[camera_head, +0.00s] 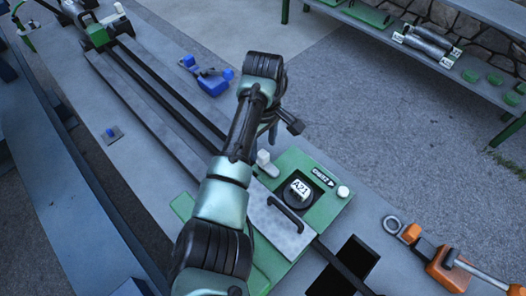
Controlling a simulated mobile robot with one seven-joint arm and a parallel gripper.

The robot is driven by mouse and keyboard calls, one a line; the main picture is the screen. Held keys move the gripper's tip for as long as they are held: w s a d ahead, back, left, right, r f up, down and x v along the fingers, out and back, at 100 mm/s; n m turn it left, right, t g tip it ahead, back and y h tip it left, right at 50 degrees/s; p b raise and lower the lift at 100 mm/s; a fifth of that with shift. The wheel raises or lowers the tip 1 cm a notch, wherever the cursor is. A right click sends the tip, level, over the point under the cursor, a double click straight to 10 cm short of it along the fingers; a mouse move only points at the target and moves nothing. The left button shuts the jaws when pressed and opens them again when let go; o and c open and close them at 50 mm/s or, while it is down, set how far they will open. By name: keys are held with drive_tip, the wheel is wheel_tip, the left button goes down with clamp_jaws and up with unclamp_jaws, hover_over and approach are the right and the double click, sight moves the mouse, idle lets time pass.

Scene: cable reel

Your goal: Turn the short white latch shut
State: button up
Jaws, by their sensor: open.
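A short white piece, which looks like the latch (267,164), stands at the upper left edge of a green housing (318,222). The housing has a round dark recess with a white block marked "A21" (300,190) in it, and a label with an arrow beside it. A small round white knob (343,191) sits at the housing's right corner. My gripper (283,130) is open, small and dark in this view, a little above and right of the white piece. It appears apart from the piece. My arm hides part of the housing's left side.
A grey plate with a dark handle (287,216) covers the lower left of the housing. Dark rails run along the grey bench (150,150). A blue tool (210,79) lies behind my arm. An orange tool (447,270) and a rectangular opening (345,270) are at lower right.

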sight(263, 153)
drive_tip(key=shift+w+f, duration=0.1)
drive_tip(key=shift+f, duration=2.2)
drive_tip(key=shift+c, duration=0.2)
clamp_jaws()
